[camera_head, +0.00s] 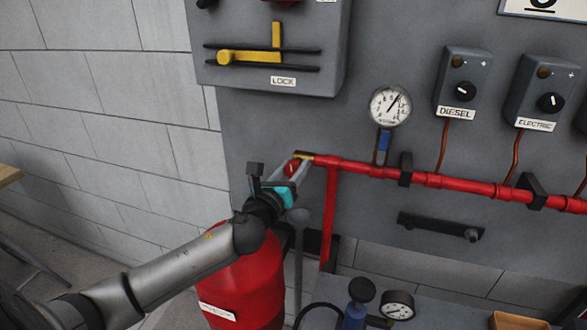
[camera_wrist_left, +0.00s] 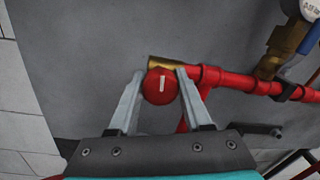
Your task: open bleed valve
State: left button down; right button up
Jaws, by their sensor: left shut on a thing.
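The bleed valve is a round red knob (camera_wrist_left: 161,86) with a white mark, on a brass fitting (camera_wrist_left: 165,62) at the left end of the red pipe. In the head view the knob (camera_head: 291,167) is partly hidden by my gripper. My left gripper (camera_head: 294,172) is at the knob. In the left wrist view its two fingers (camera_wrist_left: 160,88) stand on either side of the knob and are shut on it. The white mark runs nearly upright in that view. My right gripper is not in view.
A red pipe (camera_head: 450,182) runs right along the grey panel. A pressure gauge (camera_head: 390,106) with a blue-handled valve sits above it. DIESEL (camera_head: 458,85) and ELECTRIC (camera_head: 541,95) switch boxes are at right. A red tank (camera_head: 245,285) stands below my left arm.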

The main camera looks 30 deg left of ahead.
pick_arm(q)
jog(key=n, duration=0.4)
jog(key=shift+n, duration=0.3)
jog(key=n, duration=0.4)
jog(key=shift+y, duration=0.4)
jog(key=n, duration=0.3)
jog(key=shift+n, duration=0.4)
jog(key=n, duration=0.3)
jog(key=shift+y, duration=0.3)
jog(key=n+p, duration=0.1)
jog(key=n, duration=0.2)
jog(key=shift+n, duration=0.4)
jog(key=n+p, duration=0.1)
jog(key=n, duration=0.1)
jog(key=shift+n+y, duration=0.3)
jog(key=shift+n, duration=0.1)
jog(key=n+p, duration=0.2)
jog(key=n, duration=0.2)
jog(key=shift+n, duration=0.3)
jog(key=shift+n+y+p, duration=0.3)
jog(key=shift+n+p, duration=0.4)
jog(key=shift+n, duration=0.5)
jog(key=shift+f, duration=0.1)
